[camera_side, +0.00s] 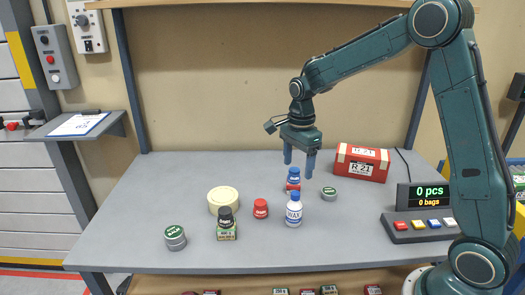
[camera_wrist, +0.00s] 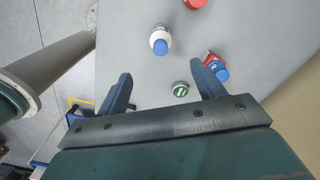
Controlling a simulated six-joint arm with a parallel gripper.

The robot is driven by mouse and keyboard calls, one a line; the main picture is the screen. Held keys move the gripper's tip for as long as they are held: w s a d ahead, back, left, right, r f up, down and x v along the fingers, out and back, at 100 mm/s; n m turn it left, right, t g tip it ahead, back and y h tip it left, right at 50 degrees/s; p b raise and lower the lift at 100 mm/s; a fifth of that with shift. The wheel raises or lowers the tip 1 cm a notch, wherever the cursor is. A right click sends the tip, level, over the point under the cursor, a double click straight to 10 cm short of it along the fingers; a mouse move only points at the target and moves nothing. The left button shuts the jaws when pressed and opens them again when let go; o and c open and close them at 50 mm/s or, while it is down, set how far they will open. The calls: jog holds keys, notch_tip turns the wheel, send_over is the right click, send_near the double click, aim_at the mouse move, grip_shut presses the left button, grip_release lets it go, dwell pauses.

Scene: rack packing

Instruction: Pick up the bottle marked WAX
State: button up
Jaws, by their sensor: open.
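A white bottle with a blue cap (camera_side: 294,212) stands upright on the grey table; its small dark lettering seems to read WAX. It also shows in the wrist view (camera_wrist: 159,36), beyond the fingertips. My gripper (camera_side: 299,164) is open and empty, pointing down above the table; its fingers frame the lower middle of the wrist view (camera_wrist: 161,72). A blue-capped bottle with a red label (camera_side: 293,181) stands behind the white one, beneath my gripper in the side view. In the wrist view it (camera_wrist: 216,67) lies near the right fingertip.
A green-lidded tin (camera_side: 328,194) stands just right of the bottles. A red jar (camera_side: 260,209), a dark-capped bottle (camera_side: 226,226), a cream round tin (camera_side: 223,199) and another green-lidded tin (camera_side: 175,238) stand left. A red box (camera_side: 361,163) and a button panel (camera_side: 422,228) are right.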

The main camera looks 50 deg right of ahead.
aim_at(296, 194)
jog(key=shift+f, duration=4.3)
jog(key=shift+f, duration=0.1)
jog(key=shift+f, duration=2.5)
jog(key=shift+c, duration=0.2)
jog(key=c, duration=1.1)
